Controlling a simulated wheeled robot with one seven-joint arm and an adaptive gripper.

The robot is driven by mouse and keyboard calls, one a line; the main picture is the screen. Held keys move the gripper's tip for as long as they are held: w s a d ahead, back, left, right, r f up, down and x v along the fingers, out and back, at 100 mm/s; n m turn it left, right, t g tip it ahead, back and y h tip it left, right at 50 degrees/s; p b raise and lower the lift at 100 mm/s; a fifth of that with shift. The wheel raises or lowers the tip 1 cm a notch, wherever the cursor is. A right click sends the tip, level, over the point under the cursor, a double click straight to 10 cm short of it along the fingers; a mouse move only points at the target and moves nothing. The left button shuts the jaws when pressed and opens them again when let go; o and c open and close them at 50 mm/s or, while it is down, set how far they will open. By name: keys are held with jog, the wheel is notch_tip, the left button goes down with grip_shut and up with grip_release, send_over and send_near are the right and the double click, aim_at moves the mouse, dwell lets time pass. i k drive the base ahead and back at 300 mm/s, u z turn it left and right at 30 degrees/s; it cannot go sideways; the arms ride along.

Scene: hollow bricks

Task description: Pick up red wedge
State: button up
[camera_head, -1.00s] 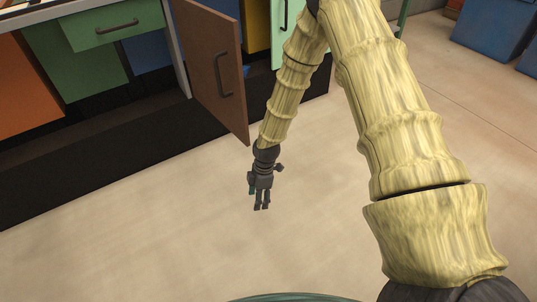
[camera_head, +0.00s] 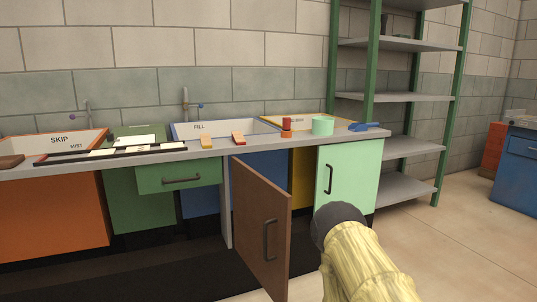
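No thing is clearly a red wedge at this size. Two small wedge-like blocks lie on the counter's front edge: a yellow-orange block (camera_head: 207,142) and an orange block with red on it (camera_head: 238,138). A small red piece (camera_head: 287,123) stands further right, on or just behind an orange piece; I cannot tell its exact shape. My gripper is out of view; only part of my yellow arm shows at the lower right, in front of the cabinets.
A brown cabinet door (camera_head: 260,225) stands open, jutting out below the counter. A green drawer (camera_head: 178,177) is beside it. A pale green cup (camera_head: 322,126) and a blue object (camera_head: 363,127) sit at the counter's right end. Grey shelves (camera_head: 400,97) stand behind.

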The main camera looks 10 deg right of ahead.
aim_at(237, 138)
jog(key=z, duration=0.9)
jog(key=i, duration=1.9)
jog(key=u, duration=1.3)
